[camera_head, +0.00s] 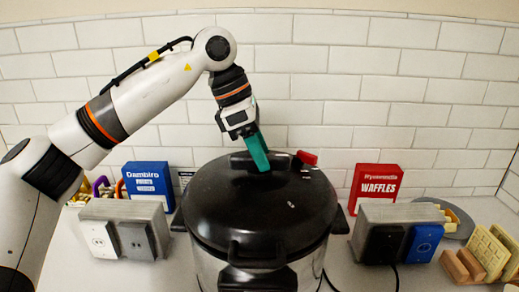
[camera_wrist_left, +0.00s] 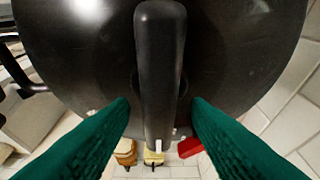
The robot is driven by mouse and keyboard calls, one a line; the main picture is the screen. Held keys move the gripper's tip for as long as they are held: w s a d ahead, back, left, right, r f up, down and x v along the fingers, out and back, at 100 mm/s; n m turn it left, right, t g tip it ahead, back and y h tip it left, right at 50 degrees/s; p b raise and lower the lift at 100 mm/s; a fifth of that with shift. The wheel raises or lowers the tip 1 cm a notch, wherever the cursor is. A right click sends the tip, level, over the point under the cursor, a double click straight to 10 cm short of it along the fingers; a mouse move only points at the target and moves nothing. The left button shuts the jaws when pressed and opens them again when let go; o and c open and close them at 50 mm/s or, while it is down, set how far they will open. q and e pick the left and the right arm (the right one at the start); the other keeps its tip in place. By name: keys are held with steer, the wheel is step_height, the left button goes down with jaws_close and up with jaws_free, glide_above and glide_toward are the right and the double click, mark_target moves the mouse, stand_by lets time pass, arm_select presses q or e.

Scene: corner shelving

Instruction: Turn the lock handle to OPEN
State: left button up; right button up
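A large pressure cooker (camera_head: 256,262) with a black lid (camera_head: 290,196) stands on the counter in the head view. A raised black lock handle (camera_head: 241,161) crosses the top of the lid. It also shows as an upright bar in the left wrist view (camera_wrist_left: 160,60). My left gripper (camera_head: 260,165) comes down from above at the handle. In the left wrist view its teal fingers (camera_wrist_left: 161,108) are open, one on each side of the handle, with gaps visible on both sides. No OPEN marking is readable. My right gripper is not in view.
A red knob (camera_head: 306,157) sticks up at the lid's back edge. Grey outlet boxes stand left (camera_head: 124,229) and right (camera_head: 396,233) of the cooker. Behind are a blue box (camera_head: 148,182) and a red waffle box (camera_head: 376,186). Bread slices (camera_head: 490,250) stand far right. A tiled wall closes the back.

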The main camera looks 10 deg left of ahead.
arm_select(q)
steer(key=v, duration=1.2)
